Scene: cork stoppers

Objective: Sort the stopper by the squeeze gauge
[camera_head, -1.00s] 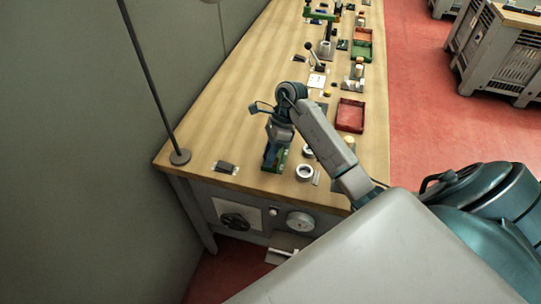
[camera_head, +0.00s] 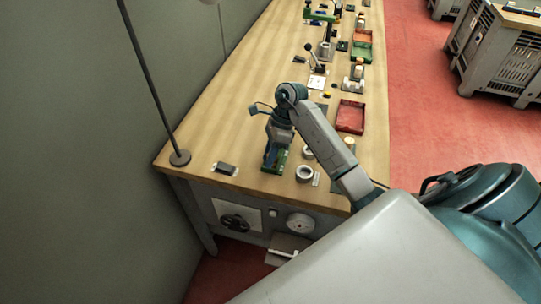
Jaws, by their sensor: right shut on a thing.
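My right gripper (camera_head: 271,155) points down over the near part of the wooden bench. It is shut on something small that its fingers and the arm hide. A green device (camera_head: 281,167) stands right at the fingers; I cannot tell whether they touch it. No stopper can be made out at the gripper. A red tray (camera_head: 350,116) and a green tray (camera_head: 361,51) stand along the bench's right edge. My left gripper is not in view.
White rings (camera_head: 304,173) stand right of the gripper. A dark block (camera_head: 226,168) lies near the front edge. A lamp base (camera_head: 180,158) stands at the left corner. A dial (camera_head: 300,222) is on the bench front. The bench's left middle is clear.

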